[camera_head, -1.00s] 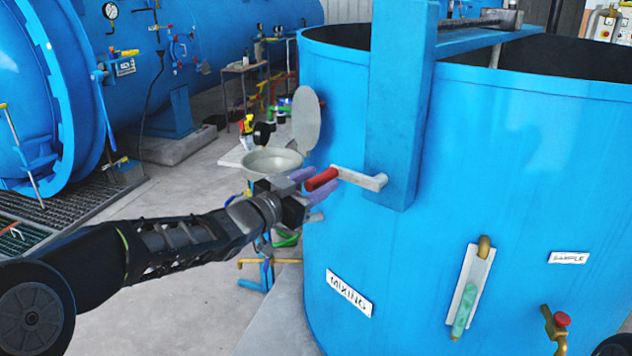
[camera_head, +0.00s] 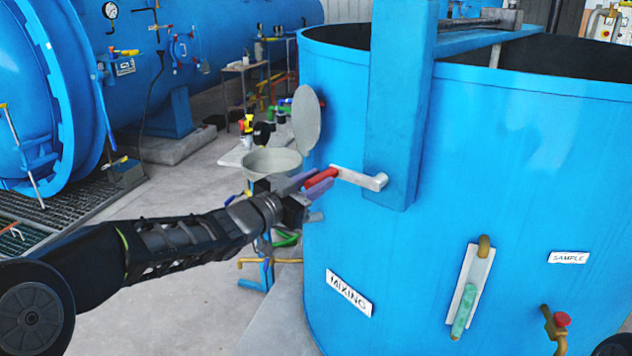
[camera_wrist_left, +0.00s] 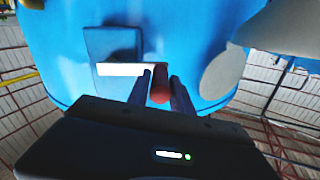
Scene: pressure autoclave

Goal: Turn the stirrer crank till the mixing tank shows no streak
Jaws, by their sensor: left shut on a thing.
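The blue mixing tank (camera_head: 480,180) stands at the right, with a MIXING label (camera_head: 349,292) on its wall. The stirrer crank (camera_head: 358,178) is a pale arm on the tank's blue upright post, pointing left, with a red handle (camera_head: 321,178). My left gripper (camera_head: 318,184) is shut on the red handle. In the left wrist view the red handle (camera_wrist_left: 160,88) lies between the two fingers, and the pale crank arm (camera_wrist_left: 120,69) runs left from it. A sight glass (camera_head: 468,291) on the tank front shows green. My right gripper is not in view.
A SAMPLE label and red-knobbed tap (camera_head: 556,328) are at the lower right. A large blue autoclave (camera_head: 200,60) lies behind.

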